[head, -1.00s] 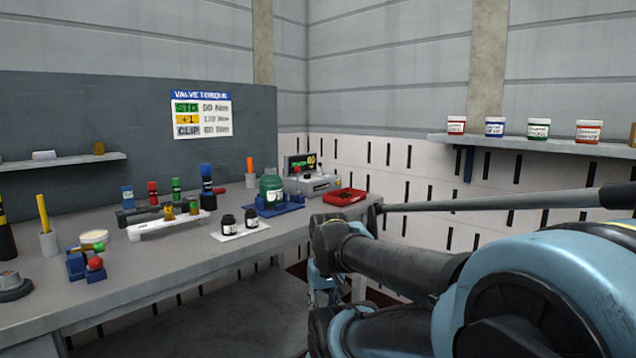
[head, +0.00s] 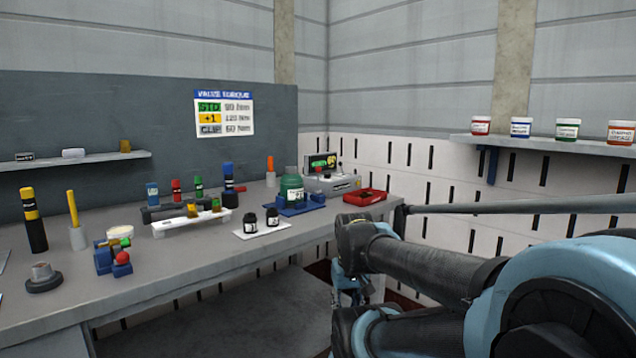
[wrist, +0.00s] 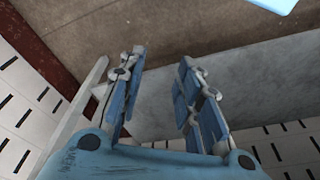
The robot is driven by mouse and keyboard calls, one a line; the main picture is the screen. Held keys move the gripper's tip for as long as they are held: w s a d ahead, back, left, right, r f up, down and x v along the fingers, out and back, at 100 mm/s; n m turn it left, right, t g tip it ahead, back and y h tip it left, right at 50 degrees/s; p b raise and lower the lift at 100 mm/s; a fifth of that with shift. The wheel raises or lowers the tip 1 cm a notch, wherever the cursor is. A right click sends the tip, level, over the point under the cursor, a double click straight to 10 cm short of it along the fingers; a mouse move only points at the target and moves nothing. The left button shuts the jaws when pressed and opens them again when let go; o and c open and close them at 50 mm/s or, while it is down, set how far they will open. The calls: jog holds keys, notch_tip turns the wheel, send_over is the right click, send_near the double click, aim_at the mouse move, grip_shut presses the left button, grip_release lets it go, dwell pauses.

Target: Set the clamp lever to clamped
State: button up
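A small blue fixture (head: 104,262) with a red ball knob (head: 122,257) and a green part stands at the workbench's front left; it looks like a clamp with a lever, but its lever setting is too small to tell. A blue cradle (head: 314,202) farther back holds a green jar (head: 291,188). My gripper (wrist: 162,58) shows in the wrist view with its two blue fingers apart and nothing between them. In the head view it is mostly hidden below my arm, off the bench's right front edge, far from the blue fixture.
The workbench (head: 190,262) also bears a yellow-and-black cylinder (head: 34,220), a yellow rod in a cup (head: 73,210), a white rack (head: 175,229), two black jars on a white pad (head: 262,231) and a red tray (head: 366,197). A wall shelf (head: 590,145) holds several white jars.

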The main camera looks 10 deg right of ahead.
jog(key=shift+s+r, duration=0.25)
jog(key=c, duration=0.4)
jog(key=shift+t, duration=0.3)
jog(key=w+r, duration=0.3)
jog(key=r, duration=0.1)
jog(key=w+r, duration=0.7)
jog(key=r, duration=0.1)
jog(key=shift+w+a+r, duration=0.2)
jog(key=shift+r, duration=0.2)
grip_shut()
jog(key=w+r, duration=0.9)
jog(key=w, duration=0.5)
jog(key=w+r+t, duration=0.1)
jog(key=w+r, duration=0.8)
jog(key=w, duration=0.5)
jog(key=w+r+n, duration=0.1)
jog(key=w+r, duration=0.8)
jog(key=w, duration=0.5)
jog(key=shift+w+d+t+y, duration=0.15)
jog(key=shift+t+y, duration=0.25)
